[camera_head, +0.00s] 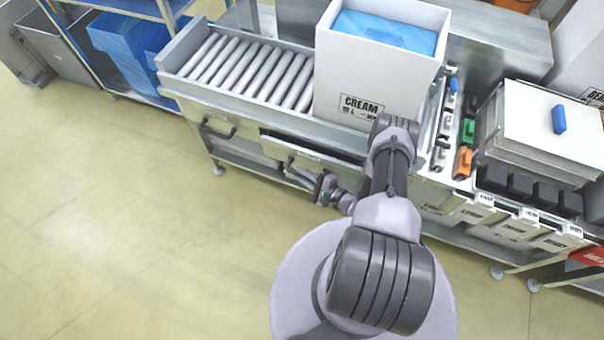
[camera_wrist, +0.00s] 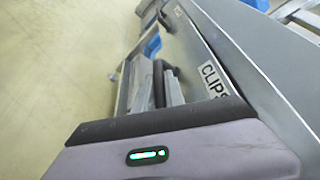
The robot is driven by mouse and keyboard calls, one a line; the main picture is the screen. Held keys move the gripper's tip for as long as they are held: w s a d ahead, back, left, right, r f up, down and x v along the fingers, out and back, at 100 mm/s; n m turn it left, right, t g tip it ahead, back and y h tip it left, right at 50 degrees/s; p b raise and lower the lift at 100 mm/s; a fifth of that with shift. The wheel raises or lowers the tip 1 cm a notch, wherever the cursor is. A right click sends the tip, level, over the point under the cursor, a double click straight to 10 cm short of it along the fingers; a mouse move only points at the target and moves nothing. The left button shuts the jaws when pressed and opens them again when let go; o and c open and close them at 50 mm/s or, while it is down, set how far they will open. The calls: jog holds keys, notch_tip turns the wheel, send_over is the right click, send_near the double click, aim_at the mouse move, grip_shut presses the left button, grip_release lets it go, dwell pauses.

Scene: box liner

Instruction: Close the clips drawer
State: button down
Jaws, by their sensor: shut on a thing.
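The clips drawer (camera_head: 312,156) is in the bench front, below the rollers and the white box, in the head view. A dark gap shows along its top, so it stands partly open. In the wrist view its grey front carries a CLIPS label (camera_wrist: 214,80). My gripper (camera_head: 294,167) is at the drawer front, and its fingers (camera_wrist: 163,82) also show in the wrist view. It is shut on the drawer's handle, which the fingers mostly hide. The drawer's contents cannot be made out.
Another drawer (camera_head: 218,130) with a dark handle is to the left. A white CREAM box (camera_head: 370,82) with blue lining stands above, beside the rollers (camera_head: 250,68). Bins and clips fill the right side. The floor (camera_head: 130,210) in front is clear.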

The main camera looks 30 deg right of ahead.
aim_at(306, 164)
jog(key=w+d+b, duration=0.2)
jog(key=d, duration=0.1)
jog(key=shift+w+f, duration=0.1)
jog(key=shift+f, duration=0.1)
jog(key=shift+w+d+r, duration=0.2)
jog(key=c, duration=1.4)
grip_release()
jog(key=shift+d, duration=0.1)
